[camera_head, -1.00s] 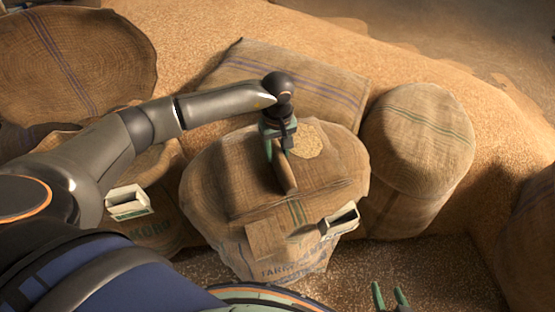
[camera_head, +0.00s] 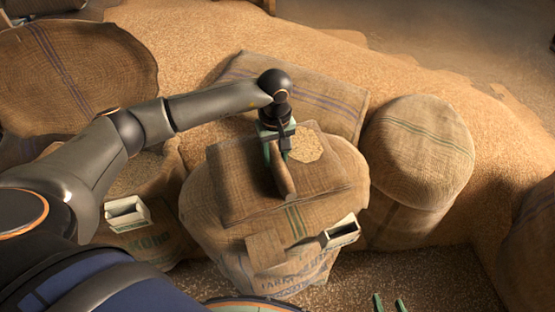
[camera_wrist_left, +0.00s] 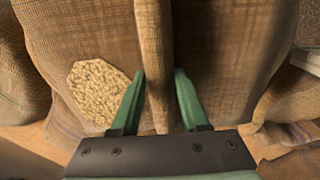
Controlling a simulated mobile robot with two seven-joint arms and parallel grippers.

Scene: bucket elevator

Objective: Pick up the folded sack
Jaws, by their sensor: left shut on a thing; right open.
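The folded sack (camera_head: 237,185) is a flat brown burlap bundle with a raised ridge along its middle. It is over the top of a full upright sack (camera_head: 310,220). My left gripper (camera_head: 277,160) points down and is shut on the ridge. In the left wrist view, the green fingers (camera_wrist_left: 160,74) stand on both sides of the ridge (camera_wrist_left: 155,50). A pale patch of grain (camera_head: 307,147) shows right of the gripper.
Another full sack (camera_head: 420,150) stands to the right, and a striped sack (camera_head: 325,95) lies behind. A large sack (camera_head: 75,70) is at the left. Two pale open scoop-like boxes (camera_head: 341,232) (camera_head: 127,214) are in front. Loose grain (camera_head: 190,40) covers the ground.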

